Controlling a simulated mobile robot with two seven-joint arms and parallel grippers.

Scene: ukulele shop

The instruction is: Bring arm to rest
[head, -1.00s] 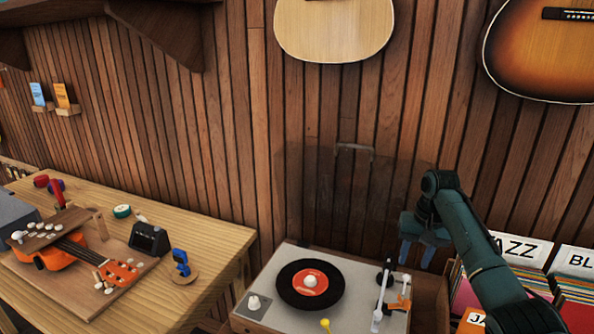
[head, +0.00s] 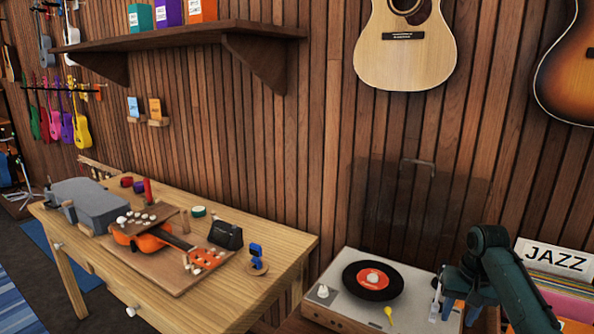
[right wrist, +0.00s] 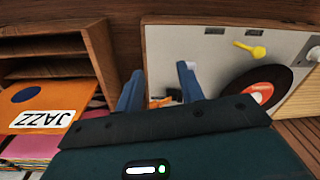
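The turntable (head: 337,312) stands at the lower right in the head view, a black record with a red label (head: 372,280) on its platter; the record also shows in the right wrist view (right wrist: 255,95). My right gripper (head: 460,312) is over the turntable's right end, where the tonearm is. Its blue fingers are apart in the right wrist view (right wrist: 160,72). A white part of the tonearm (head: 435,309) shows beside the fingers; the rest of it is hidden. Orange and white bits (right wrist: 160,101) show between the fingers; whether they touch is unclear. My left gripper is out of view.
A record bin with a JAZZ card (head: 555,258) is close on the right. The wooden workbench (head: 285,245) with an orange ukulele (head: 150,240) is left. A clear lid (head: 385,215) stands behind.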

